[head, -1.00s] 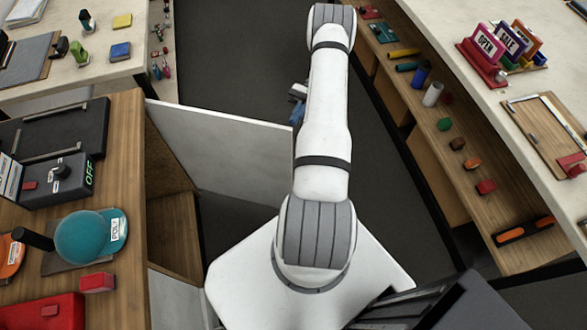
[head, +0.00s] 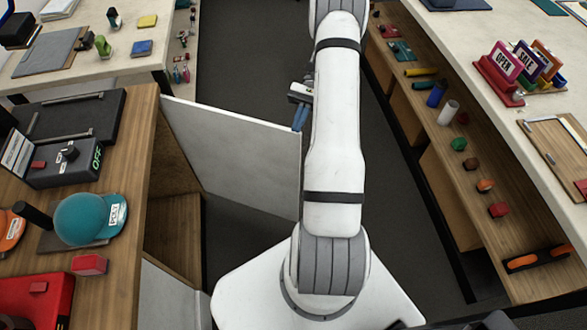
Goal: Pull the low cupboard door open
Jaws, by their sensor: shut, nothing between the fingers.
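The low cupboard door (head: 232,152) is a pale grey-white panel. It stands swung wide out from the wooden cupboard (head: 176,225) on the left, and the cupboard's brown inside shows. My gripper (head: 299,118), with blue fingers, is at the door's free upper corner, beside my white arm. Its fingers look closed, with nothing seen between them. I cannot tell whether they touch the door. My arm hides part of the gripper, and the door's handle does not show.
The left wooden counter (head: 130,190) carries a teal cap (head: 88,218), a dark switch box and red items. A second white door panel (head: 168,295) is nearer me. On the right, a long counter has a wooden shelf (head: 470,190) with several small objects. Dark floor (head: 245,70) lies between.

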